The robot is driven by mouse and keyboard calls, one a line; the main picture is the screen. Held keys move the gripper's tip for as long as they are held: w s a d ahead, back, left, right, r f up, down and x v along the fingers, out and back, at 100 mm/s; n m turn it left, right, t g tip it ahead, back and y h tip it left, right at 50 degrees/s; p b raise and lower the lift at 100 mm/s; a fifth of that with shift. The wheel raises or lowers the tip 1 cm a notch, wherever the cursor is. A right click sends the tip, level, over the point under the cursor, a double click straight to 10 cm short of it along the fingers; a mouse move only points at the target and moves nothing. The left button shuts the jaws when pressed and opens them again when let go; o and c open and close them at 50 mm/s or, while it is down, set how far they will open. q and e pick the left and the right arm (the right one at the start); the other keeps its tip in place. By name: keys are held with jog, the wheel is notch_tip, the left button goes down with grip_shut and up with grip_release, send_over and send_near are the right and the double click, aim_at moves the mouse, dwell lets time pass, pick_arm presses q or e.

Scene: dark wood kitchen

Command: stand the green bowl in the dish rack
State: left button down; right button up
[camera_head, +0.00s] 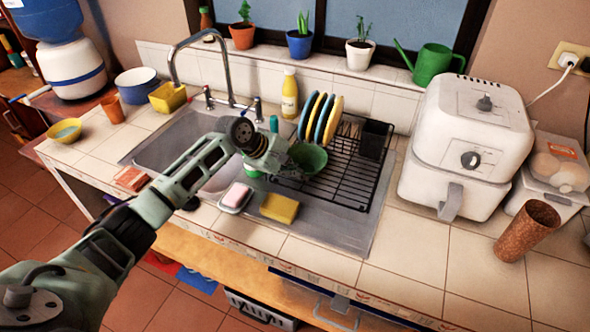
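The green bowl (311,157) is at the left end of the black wire dish rack (345,183), in front of the standing plates. Its inside is partly visible, and its near left side is hidden by my gripper. My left gripper (284,164) reaches over the sink to the bowl's left rim. Its fingers are small and overlap the bowl, so I cannot tell whether they are closed on it. I also cannot tell whether the bowl rests on the rack. My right gripper is not in view.
Several blue and yellow plates (320,117) stand in the rack's back left, with a dark cup-like holder (374,139) at its back right. A soap dish (236,197) and yellow sponge (279,208) lie in front. The faucet (226,68) rises behind my arm. A white air fryer (468,145) stands right.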

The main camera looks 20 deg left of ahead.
pick_arm(q)
jog(key=c, duration=2.4)
grip_release()
jog(key=o, duration=0.4)
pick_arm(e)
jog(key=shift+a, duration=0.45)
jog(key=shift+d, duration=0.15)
pick_arm(q)
jog(key=shift+s+r, duration=0.1)
jog(key=shift+r, duration=0.1)
jog(key=b+v, duration=0.1)
jog(key=v, duration=1)
jog(key=shift+s+a+r+b, duration=0.25)
jog(key=shift+b, duration=0.1)
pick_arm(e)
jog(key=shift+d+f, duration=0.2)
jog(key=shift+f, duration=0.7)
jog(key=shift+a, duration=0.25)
